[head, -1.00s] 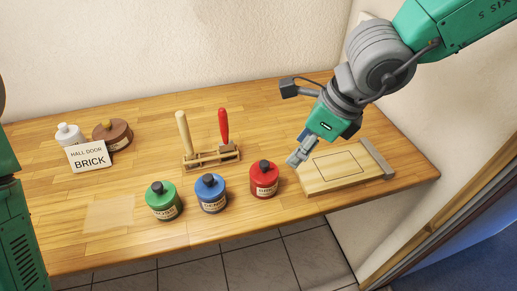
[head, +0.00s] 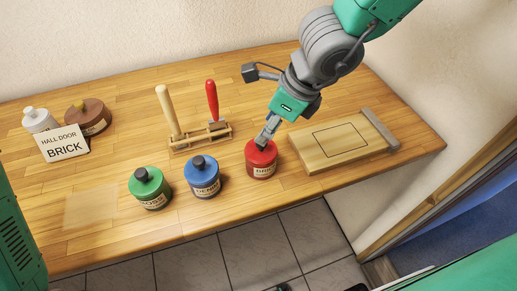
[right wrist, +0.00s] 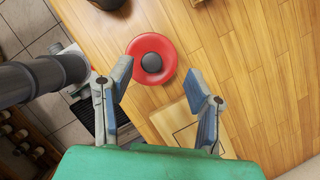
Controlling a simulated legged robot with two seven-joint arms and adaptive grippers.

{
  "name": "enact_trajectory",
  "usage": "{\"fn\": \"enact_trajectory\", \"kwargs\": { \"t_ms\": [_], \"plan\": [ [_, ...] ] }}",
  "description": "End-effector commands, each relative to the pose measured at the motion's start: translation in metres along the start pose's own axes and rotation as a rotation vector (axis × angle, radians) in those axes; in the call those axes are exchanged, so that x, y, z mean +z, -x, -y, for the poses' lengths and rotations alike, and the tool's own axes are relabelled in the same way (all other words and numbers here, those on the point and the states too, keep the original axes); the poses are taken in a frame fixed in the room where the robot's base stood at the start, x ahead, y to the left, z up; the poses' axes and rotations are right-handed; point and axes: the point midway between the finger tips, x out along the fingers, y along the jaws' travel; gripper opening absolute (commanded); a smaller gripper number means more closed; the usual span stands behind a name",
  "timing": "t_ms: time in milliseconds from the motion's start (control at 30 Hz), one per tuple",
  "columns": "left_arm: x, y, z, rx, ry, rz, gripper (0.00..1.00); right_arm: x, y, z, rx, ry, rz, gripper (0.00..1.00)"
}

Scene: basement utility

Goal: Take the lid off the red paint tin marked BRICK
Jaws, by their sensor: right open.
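The red paint tin (head: 262,171) stands upright near the front edge of the table, its label partly readable as BRICK. Its red lid (right wrist: 138,46) with a round black knob (right wrist: 151,62) sits on it. My right gripper (head: 262,143) is directly over the tin and hides most of the knob in the head view. In the right wrist view its two fingers (right wrist: 158,80) are spread and empty, with the knob beyond their tips, towards the left finger. Whether a finger touches the lid cannot be told. My left gripper is not in view.
A blue tin (head: 205,181) and a green tin (head: 149,190) stand left of the red one. A wooden board (head: 330,165) lies close on its right. A rack (head: 190,140) with two upright handles stands behind. A HALL DOOR BRICK card (head: 63,143) stands at left.

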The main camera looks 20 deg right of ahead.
Motion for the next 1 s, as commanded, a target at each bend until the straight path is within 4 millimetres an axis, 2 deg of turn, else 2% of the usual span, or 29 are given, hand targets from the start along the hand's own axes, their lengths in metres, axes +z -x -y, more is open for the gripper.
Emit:
{"fn": "enact_trajectory", "kwargs": {
  "t_ms": [200,300,433,633,667,733,800,1000],
  "plan": [
    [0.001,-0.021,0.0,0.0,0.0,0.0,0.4,-0.005,-0.03,-0.007,-0.004,0.005,-0.005,0.46],
    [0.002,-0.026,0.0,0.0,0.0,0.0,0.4,-0.004,-0.042,-0.006,-0.002,0.002,-0.004,0.46],
    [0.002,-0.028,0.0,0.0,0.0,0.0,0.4,-0.003,-0.049,-0.006,-0.001,0.001,-0.002,0.46],
    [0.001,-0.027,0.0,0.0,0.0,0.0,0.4,-0.004,-0.047,-0.006,0.0,0.0,0.001,0.46],
    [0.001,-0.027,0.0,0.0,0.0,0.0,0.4,-0.004,-0.047,-0.006,0.0,0.0,0.001,0.42],
    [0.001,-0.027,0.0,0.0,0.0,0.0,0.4,-0.004,-0.047,-0.005,0.0,-0.001,0.001,0.18],
    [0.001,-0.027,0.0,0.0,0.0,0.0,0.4,-0.004,-0.047,-0.005,0.0,-0.001,0.001,0.0],
    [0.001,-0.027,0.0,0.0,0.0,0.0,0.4,-0.004,-0.048,-0.006,-0.001,0.0,0.0,0.0]
  ]
}}
